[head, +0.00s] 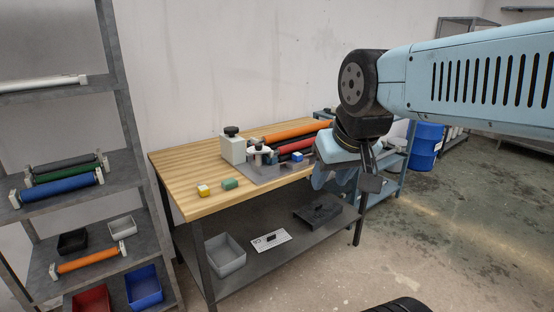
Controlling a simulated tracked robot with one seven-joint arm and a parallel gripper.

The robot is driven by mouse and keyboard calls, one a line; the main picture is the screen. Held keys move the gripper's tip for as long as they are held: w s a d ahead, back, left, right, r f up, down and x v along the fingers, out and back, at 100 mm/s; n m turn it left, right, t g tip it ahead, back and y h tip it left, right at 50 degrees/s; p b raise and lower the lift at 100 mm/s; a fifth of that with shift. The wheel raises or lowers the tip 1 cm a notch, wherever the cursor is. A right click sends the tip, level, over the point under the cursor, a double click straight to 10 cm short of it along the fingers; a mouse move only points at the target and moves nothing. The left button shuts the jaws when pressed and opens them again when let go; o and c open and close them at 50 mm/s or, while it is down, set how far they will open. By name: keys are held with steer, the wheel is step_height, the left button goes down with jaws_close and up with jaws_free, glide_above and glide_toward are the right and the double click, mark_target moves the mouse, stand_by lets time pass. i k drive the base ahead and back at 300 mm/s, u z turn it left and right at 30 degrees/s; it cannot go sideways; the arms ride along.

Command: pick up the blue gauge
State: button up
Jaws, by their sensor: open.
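A small blue block with a white part, which looks like the blue gauge (298,157), sits at the right part of the wooden table (185,172), beside the grey plate of the processor (262,172). My gripper (333,182) hangs to the right of the blue gauge, by the table's right end, pointing down. It is open, and I see nothing between its fingers. It is apart from the gauge in the picture. The gripper hides part of the table's right end, and the exact gap in depth is hard to tell.
A grey shelf (125,170) with rollers and bins stands left. Below the tabletop lies a grey bin (225,256).

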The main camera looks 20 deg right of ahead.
mark_target(297, 157)
steer(key=u, duration=0.1)
steer(key=i, duration=1)
steer(key=z, duration=0.05)
